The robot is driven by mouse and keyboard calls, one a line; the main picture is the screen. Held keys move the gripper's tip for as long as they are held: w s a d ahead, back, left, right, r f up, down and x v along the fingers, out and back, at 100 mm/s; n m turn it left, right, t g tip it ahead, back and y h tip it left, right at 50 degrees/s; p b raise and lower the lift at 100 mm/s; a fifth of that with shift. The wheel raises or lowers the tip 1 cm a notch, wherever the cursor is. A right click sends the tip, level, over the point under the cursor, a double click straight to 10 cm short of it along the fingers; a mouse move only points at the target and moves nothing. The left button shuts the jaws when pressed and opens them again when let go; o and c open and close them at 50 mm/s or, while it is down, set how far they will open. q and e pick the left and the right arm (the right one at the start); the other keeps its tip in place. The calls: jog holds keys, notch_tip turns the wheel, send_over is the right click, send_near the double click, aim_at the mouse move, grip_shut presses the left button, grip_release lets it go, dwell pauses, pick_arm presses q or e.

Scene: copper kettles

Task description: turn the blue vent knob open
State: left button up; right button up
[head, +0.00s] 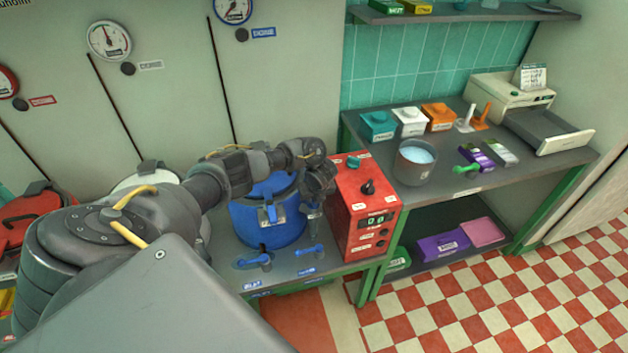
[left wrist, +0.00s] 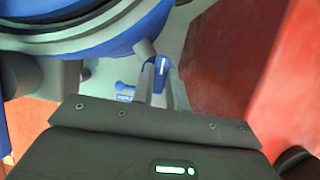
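Two blue knobs sit on the grey bench edge before the blue kettle (head: 262,222). One blue knob (head: 310,250) is at the right near the red box, the other blue knob (head: 254,262) at the left. Each has a small blue label too small to read, so I cannot tell which is the vent knob. My right gripper is out of view.
A red control box (head: 365,210) with a black dial stands close right of my gripper. The blue kettle's wall is close behind it. A shelf bench (head: 500,165) with coloured tubs and a grey pot (head: 413,165) is farther right. The bench front is clear.

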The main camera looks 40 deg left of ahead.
pick_arm(q)
jog(key=o, duration=0.4)
jog(key=p+v, duration=0.4)
jog(key=v, duration=0.7)
jog(key=shift+a+p, duration=0.15)
jog(key=shift+p, duration=0.25)
